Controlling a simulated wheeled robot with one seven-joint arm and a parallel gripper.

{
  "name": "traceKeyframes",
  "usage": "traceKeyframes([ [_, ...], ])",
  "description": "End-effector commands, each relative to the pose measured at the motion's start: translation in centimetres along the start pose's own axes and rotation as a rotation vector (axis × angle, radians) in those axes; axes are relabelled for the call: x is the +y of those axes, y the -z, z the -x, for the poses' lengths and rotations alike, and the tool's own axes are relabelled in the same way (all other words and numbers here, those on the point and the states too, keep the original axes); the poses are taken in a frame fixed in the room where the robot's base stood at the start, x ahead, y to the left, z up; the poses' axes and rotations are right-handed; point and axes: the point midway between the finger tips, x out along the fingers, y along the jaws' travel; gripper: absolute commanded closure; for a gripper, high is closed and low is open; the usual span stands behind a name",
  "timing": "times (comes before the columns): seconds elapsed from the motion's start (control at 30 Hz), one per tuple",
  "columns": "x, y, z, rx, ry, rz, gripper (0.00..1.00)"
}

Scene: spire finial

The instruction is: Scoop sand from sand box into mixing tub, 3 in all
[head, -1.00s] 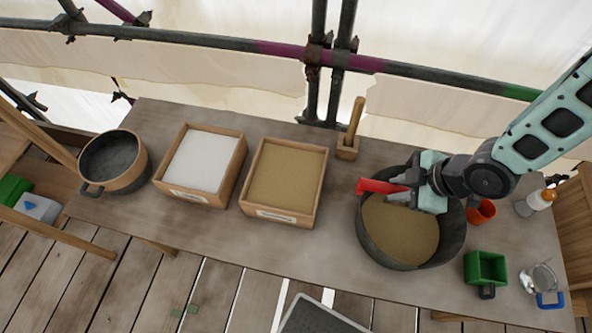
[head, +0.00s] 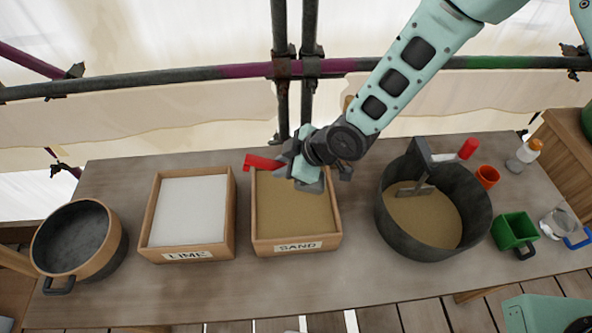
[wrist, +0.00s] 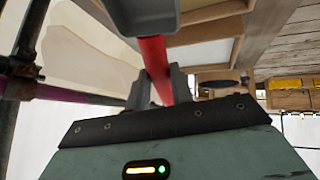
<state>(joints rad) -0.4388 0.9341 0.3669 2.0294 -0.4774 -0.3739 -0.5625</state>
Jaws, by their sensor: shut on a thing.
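My gripper (head: 300,168) is over the back part of the sand box (head: 298,246), which is labelled SAND and holds tan sand (head: 290,215). It is shut on the red handle (head: 262,163) of a scoop. In the wrist view the red handle (wrist: 153,60) runs between the fingers to a grey scoop head (wrist: 143,14). Whether the scoop touches the sand or carries any is hidden. The black mixing tub (head: 427,240) stands to the right, with tan material inside. A grey tool with a red grip (head: 468,149) rests in the tub.
A LIME box (head: 187,254) of white powder and a dark pot (head: 75,245) stand left of the sand box. An orange cup (head: 487,176), green container (head: 514,231) and bottle (head: 525,152) stand right of the tub. Scaffold poles run behind the table.

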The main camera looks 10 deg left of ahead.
Motion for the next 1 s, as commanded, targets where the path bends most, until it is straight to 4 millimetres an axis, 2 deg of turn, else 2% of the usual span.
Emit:
traceKeyframes([
  [0.17, -0.1, -0.9, -0.8, 0.026, -0.003, -0.011, 1.0],
  [0.67, -1.2, -5.4, -4.2, 0.202, -0.018, -0.044, 1.0],
  [1.0, -1.8, -7.0, -6.5, 0.197, -0.017, -0.04, 1.0],
])
